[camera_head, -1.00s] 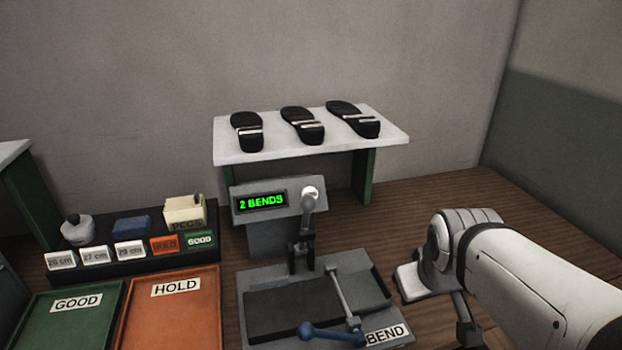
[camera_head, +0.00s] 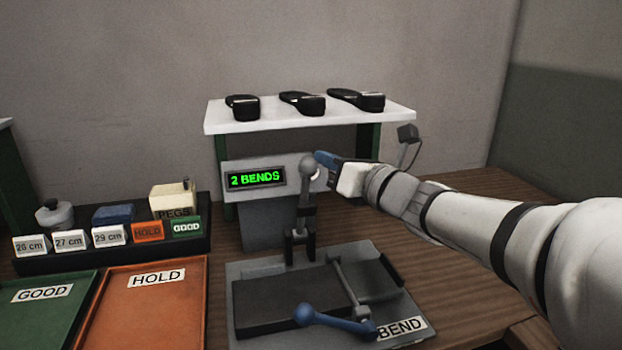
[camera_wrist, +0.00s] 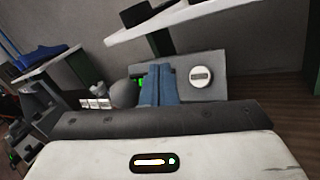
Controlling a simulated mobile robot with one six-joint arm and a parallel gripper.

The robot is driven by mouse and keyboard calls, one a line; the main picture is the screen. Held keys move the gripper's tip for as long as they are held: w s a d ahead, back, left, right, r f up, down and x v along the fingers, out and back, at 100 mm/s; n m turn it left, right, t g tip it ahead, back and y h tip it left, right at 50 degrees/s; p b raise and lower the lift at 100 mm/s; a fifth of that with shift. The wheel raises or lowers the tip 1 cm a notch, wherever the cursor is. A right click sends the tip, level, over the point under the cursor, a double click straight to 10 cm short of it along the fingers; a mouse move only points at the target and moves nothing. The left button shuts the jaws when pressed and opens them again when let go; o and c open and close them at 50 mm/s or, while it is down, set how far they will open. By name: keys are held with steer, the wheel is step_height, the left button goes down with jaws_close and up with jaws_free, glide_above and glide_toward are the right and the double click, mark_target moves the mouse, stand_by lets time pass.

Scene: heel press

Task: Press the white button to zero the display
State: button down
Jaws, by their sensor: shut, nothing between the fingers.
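The display (camera_head: 256,178) on the grey press head reads "2 BENDS" in green. The white button (camera_wrist: 201,77) is a round disc with a small dark label on the same panel. In the head view it is mostly hidden behind the grey ball knob and my gripper. My gripper (camera_head: 323,158) is shut and empty, its blue fingers in front of the panel near the knob. In the wrist view the shut fingers (camera_wrist: 160,72) point at the panel left of the button, between it and the grey ball (camera_wrist: 124,93). I cannot tell the gap to the panel.
The grey lever with ball knob (camera_head: 308,166) stands upright before the panel. A blue-handled lever (camera_head: 335,318) lies over the press bed. Green and orange trays (camera_head: 150,312) are at left.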

mark_target(317, 173)
steer(key=w+a+f+b, duration=0.2)
steer(key=w+f+b, duration=0.1)
steer(key=w+f, duration=0.2)
steer(key=shift+w+f+b, duration=0.2)
steer(key=shift+w+b, duration=0.15)
steer(key=shift+w, duration=0.55)
stand_by(1.9)
steer(key=shift+w+a+f+b, duration=0.1)
steer(key=shift+w+f+b, duration=0.1)
steer(key=shift+w+b, duration=0.4)
steer(key=shift+w+a+f+b, duration=0.1)
steer(key=shift+w+f+b, duration=0.2)
steer(key=shift+b, duration=0.35)
stand_by(0.5)
steer(key=shift+s, duration=0.1)
steer(key=shift+s+d+r, duration=0.2)
steer(key=shift+s+r, duration=0.3)
steer(key=shift+s, duration=0.1)
